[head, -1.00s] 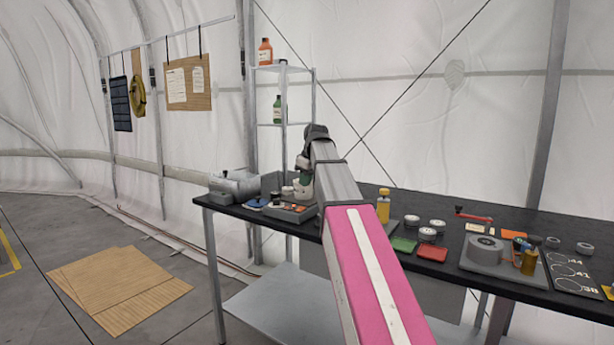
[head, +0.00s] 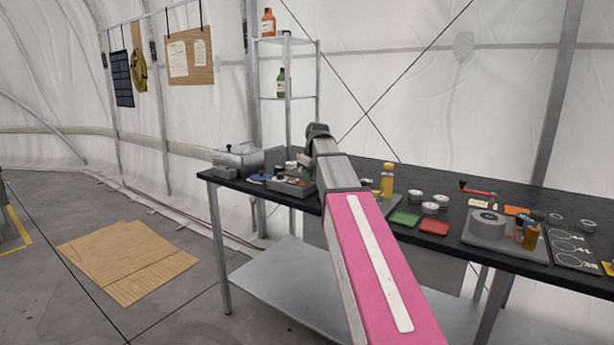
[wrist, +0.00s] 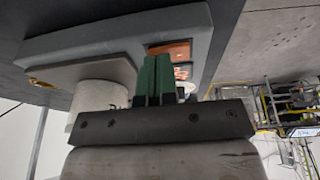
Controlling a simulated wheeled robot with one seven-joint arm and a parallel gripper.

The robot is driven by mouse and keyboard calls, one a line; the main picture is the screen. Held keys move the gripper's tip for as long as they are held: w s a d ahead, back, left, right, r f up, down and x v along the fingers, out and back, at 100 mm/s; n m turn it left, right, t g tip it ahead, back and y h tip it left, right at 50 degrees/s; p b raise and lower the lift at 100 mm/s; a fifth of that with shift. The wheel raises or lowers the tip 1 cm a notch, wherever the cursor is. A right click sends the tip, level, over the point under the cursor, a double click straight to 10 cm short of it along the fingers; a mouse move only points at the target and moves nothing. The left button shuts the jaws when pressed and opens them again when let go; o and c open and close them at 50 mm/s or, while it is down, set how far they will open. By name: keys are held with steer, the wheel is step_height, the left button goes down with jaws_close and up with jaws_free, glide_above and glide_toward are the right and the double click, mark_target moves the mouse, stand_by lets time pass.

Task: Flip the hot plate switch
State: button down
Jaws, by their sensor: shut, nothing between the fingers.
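A grey box-shaped device (head: 296,188) with small orange and red controls on top stands near the left end of the black table; it looks like the hot plate unit. In the wrist view, a grey housing (wrist: 120,35) fills the upper left, with orange panels (wrist: 172,50) and a pale round part beside it. My gripper (wrist: 154,62) is shut and empty, its green fingers close together beside the orange panels. I cannot tell whether they touch the controls. In the head view my arm hides most of the gripper. The switch itself is not clear.
The black table (head: 350,205) carries a metal bath (head: 240,160) at its left end. A yellow bottle (head: 387,180), several small jars, green and red trays and another grey device (head: 490,227) stand to the right. A shelf rack (head: 288,98) is behind.

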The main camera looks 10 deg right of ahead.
mark_target(304, 184)
steer(key=shift+f, duration=0.1)
steer(key=shift+d+f, duration=0.1)
steer(key=shift+f, duration=0.15)
steer(key=shift+s, duration=0.15)
steer(key=shift+s+a+r, duration=0.1)
steer(key=shift+s+a, duration=0.35)
steer(key=shift+a, duration=0.15)
steer(key=shift+r, duration=0.1)
steer(key=shift+w+r, duration=0.1)
steer(key=shift+r, duration=0.15)
step_height(304, 184, up, 4)
steer(key=shift+a, duration=0.1)
steer(key=v, duration=0.9)
steer(key=shift+d+r, duration=0.2)
steer(key=shift+d, duration=0.25)
